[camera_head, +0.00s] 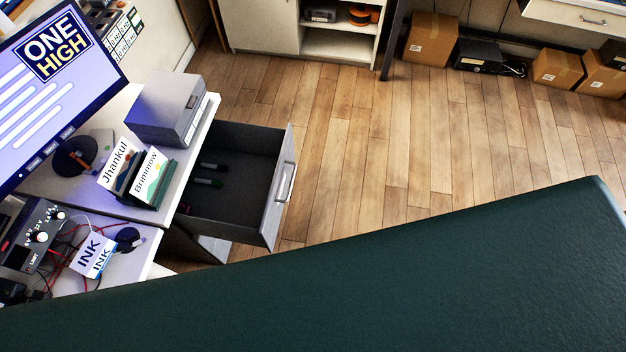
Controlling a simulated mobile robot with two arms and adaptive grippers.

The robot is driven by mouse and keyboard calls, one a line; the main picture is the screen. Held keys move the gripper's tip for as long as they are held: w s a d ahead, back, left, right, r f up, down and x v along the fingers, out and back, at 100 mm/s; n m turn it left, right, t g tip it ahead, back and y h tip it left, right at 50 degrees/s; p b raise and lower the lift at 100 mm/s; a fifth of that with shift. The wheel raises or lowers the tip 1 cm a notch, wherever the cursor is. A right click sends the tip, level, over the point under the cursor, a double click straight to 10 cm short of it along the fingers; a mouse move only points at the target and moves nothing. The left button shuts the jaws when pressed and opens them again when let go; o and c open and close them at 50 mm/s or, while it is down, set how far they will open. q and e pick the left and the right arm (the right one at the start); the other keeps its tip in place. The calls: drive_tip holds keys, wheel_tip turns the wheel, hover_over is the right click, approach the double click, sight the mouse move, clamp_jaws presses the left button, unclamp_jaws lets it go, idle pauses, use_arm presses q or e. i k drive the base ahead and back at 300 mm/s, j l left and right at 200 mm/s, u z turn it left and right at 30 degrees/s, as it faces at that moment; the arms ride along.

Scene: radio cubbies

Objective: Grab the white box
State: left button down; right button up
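A small white box with blue parts and "INK" lettering (93,256) sits on the white desk at the lower left. Red cables lie around it, and a dark round object (129,239) is just to its right. Neither of my grippers shows in the head view, so their distance from the box cannot be seen. A large dark green surface fills the bottom of the view and hides what is below it.
A monitor (52,85) stands at the left. A grey device (168,108) and books (150,176) are on the desk (212,108). An open drawer (283,190) juts out over the floor. Cardboard boxes (430,38) stand at the back; the wooden floor between is clear.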

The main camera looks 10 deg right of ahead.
sight(93, 256)
drive_tip(key=u, duration=1.7)
